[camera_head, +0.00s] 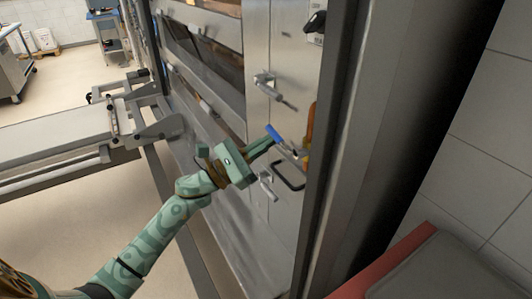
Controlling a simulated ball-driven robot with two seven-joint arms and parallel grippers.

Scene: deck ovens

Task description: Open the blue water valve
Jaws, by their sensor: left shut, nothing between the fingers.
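The blue water valve's handle (274,133) shows as a small blue lever end near the middle of the view, beside the metal panel of the deck oven. My left gripper (267,143) is green, reaches in from the lower left, and is shut with nothing held. Its fingertips are at or very near the blue handle; I cannot tell whether they touch it. Part of the valve behind the fingers is hard to make out. My right gripper is not in view.
A metal lever handle (275,90) sticks out above the valve, and a dark loop handle (289,178) sits below it. A steel post (335,150) stands close on the right. A loader table (55,143) is at the left, with open floor below it.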

